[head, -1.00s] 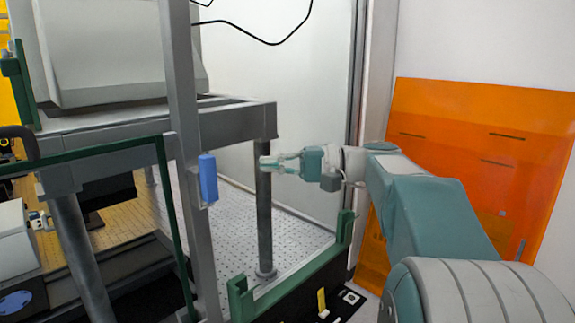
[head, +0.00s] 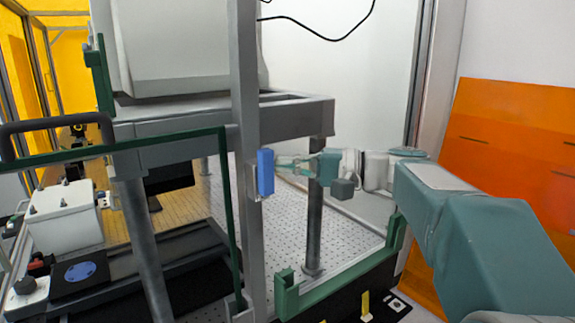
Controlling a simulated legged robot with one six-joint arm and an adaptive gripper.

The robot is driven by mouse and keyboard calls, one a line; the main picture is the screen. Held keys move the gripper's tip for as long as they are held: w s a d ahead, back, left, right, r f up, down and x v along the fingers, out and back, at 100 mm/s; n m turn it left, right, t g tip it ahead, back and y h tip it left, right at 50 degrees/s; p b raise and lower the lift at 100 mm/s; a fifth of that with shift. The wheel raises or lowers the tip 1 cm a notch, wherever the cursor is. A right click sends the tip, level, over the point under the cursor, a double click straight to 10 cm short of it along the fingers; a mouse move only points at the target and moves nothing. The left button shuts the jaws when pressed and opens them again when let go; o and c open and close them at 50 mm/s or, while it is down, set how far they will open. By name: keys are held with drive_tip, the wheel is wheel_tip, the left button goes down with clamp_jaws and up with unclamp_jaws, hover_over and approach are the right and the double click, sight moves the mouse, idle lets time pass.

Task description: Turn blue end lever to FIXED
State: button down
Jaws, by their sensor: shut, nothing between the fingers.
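The blue end lever (head: 265,172) is an upright blue block on the side of the grey vertical post, in the middle of the head view. My gripper (head: 279,162) is shut and empty. Its fingertips point left and end close to the right edge of the blue lever; I cannot tell whether they touch it. My arm reaches in from the lower right. No FIXED marking is readable.
The grey post (head: 243,100) stands before a grey frame table (head: 230,116) with a large white housing (head: 180,50). Green rails (head: 340,283) run below my gripper. An orange panel (head: 515,150) stands at right. A white box (head: 62,218) sits at left.

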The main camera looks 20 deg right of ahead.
sight(270, 161)
drive_tip(key=shift+s+a+r+n+g+h, duration=0.15)
drive_tip(key=shift+a+r+n+g+h, duration=0.15)
drive_tip(key=shift+n+h, duration=0.35)
drive_tip(key=shift+s+a+r+n+h, duration=0.2)
drive_tip(key=shift+a+n+h, duration=0.25)
drive_tip(key=shift+n+h, duration=0.3)
drive_tip(key=n+h, duration=0.1)
drive_tip(key=a+h, duration=0.1)
drive_tip(key=shift+s+a+r+n+h, duration=0.2)
drive_tip(key=shift+a+r+n+h, duration=0.05)
drive_tip(key=shift+n+h, duration=0.15)
drive_tip(key=a+n+h, duration=0.1)
drive_tip(key=h, duration=0.1)
drive_tip(key=a+n+h, duration=0.1)
drive_tip(key=h, duration=0.1)
drive_tip(key=shift+s+a+f+n, duration=0.15)
drive_tip(key=shift+s+n, duration=0.15)
drive_tip(key=shift+s, duration=0.05)
drive_tip(key=shift+s+a+f+n+h, duration=0.15)
drive_tip(key=shift+a+n+h, duration=0.1)
drive_tip(key=shift+h, duration=0.3)
drive_tip(key=shift+a+f+n+h, duration=0.15)
drive_tip(key=shift+a+n+h, duration=0.1)
drive_tip(key=shift+h, duration=0.3)
drive_tip(key=shift+f, duration=0.15)
drive_tip(key=shift+a+f, duration=0.1)
